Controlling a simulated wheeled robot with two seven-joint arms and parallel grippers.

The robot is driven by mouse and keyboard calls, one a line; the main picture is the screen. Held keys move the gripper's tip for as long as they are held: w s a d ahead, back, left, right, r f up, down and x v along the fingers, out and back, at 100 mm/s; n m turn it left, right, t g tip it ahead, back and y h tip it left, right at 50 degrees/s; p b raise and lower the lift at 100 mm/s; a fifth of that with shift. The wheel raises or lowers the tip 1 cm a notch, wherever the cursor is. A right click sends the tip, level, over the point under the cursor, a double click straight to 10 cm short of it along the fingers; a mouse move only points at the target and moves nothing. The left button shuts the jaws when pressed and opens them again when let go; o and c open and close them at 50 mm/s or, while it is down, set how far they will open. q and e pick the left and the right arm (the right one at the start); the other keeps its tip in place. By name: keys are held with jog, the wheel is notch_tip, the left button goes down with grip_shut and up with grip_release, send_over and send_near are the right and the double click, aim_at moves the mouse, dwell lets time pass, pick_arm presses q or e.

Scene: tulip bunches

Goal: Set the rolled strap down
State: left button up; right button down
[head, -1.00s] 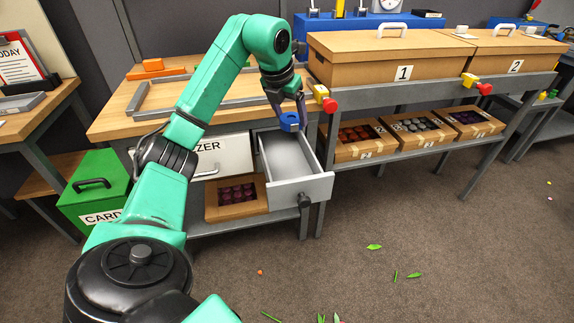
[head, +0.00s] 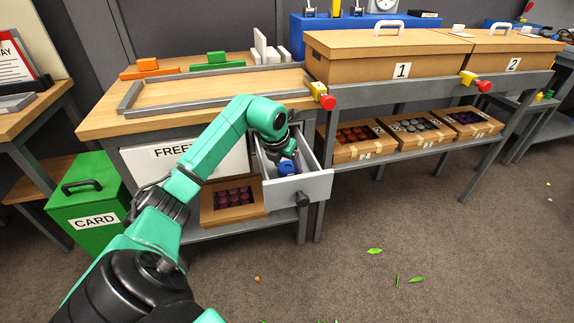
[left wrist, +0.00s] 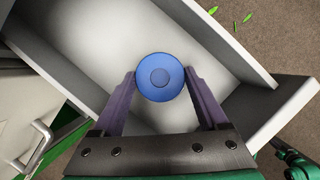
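The rolled strap (head: 287,168) is a small blue disc inside the open grey drawer (head: 300,187). In the left wrist view the strap (left wrist: 160,77) sits between my two purple fingertips, which touch it on both sides. My left gripper (left wrist: 160,80) is shut on it, and in the head view the gripper (head: 286,164) reaches down into the drawer. The drawer floor around the strap is bare. I cannot tell whether the strap touches the floor. My right gripper is not in view.
The drawer walls rise close around my left gripper. The wooden bench (head: 100,122) with a grey frame (head: 128,105) is behind. A box of purple items (head: 233,212) is on the shelf below. Yellow-and-red clamps (head: 322,96) stick out at the right.

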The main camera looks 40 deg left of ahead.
pick_arm(q)
jog(key=o, duration=0.3)
jog(key=shift+r, duration=0.1)
jog(key=p+v, duration=0.1)
jog(key=v, duration=1.1)
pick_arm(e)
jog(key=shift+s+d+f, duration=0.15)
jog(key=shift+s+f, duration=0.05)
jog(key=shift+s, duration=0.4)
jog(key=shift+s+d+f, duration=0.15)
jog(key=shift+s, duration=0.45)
pick_arm(q)
jog(key=shift+w, duration=0.1)
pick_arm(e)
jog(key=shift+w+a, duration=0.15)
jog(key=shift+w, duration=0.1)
